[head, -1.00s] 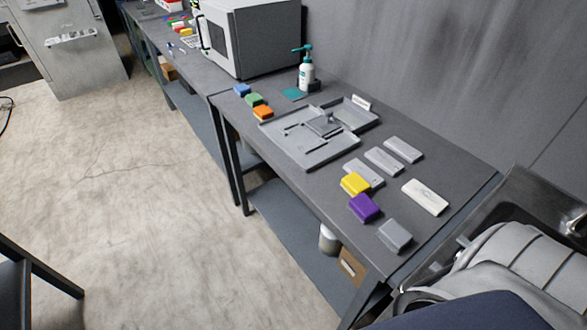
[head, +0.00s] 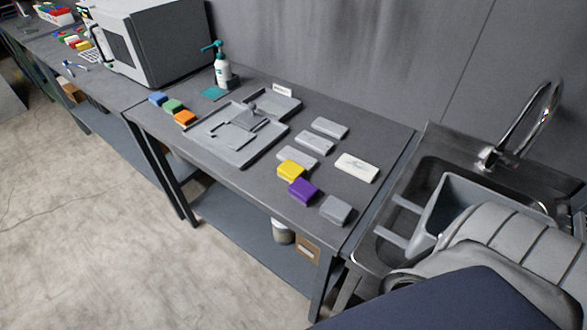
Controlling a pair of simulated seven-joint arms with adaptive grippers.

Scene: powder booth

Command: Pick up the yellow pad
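The yellow pad (head: 290,170) lies on the dark grey table (head: 255,195), toward its front edge. It sits at the front end of a flat grey block (head: 297,156) and seems to overlap it; I cannot tell whether it rests on it. A purple pad (head: 303,191) lies close in front of it, to the right. A grey pad (head: 335,209) is farther right, near the table corner. Neither of my grippers shows in the head view.
A grey tray (head: 220,154) lies left of the yellow pad. Blue (head: 158,99), green (head: 174,106) and orange (head: 185,118) pads line the front left. A pump bottle (head: 222,70) and large white machine (head: 160,40) stand behind. A sink (head: 425,185) adjoins the right end.

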